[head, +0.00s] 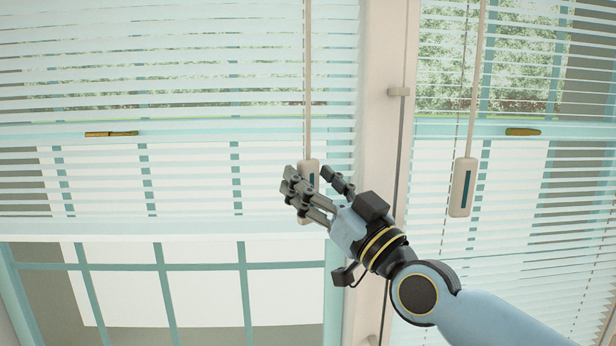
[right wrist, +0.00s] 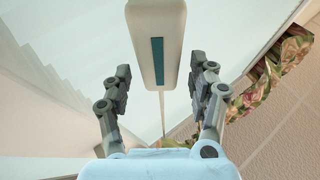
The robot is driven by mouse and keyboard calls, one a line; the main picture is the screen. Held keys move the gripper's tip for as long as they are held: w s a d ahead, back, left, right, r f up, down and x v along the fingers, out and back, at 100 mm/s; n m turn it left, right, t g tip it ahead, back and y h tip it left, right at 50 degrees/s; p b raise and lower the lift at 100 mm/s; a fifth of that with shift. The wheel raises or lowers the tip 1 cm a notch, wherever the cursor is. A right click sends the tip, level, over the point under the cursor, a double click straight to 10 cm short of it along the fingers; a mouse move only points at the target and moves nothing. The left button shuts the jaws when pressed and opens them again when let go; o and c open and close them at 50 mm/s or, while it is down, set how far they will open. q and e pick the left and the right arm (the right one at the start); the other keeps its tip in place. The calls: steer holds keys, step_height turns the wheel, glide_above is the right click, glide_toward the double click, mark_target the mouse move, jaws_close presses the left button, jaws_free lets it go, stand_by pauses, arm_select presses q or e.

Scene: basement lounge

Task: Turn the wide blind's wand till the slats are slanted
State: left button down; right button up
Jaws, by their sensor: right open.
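The wide blind (head: 170,75) covers the left window, with level slats and the view outside showing through the gaps. Its wand (head: 307,90) hangs near its right edge and ends in a pale handle (head: 309,166) with a dark stripe. My right gripper (head: 310,178) is open at the handle, its fingers in front of and beside it, hiding part of it. In the right wrist view the handle (right wrist: 156,25) stands ahead between the two spread fingers, with a gap on both sides. My left gripper is not in view.
A narrower blind (head: 570,190) hangs on the right, with its own wand handle (head: 462,187). Patterned fabric (right wrist: 270,75) shows in the right wrist view.

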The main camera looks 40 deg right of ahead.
steer(key=v, duration=0.6)
steer(key=shift+s, duration=0.25)
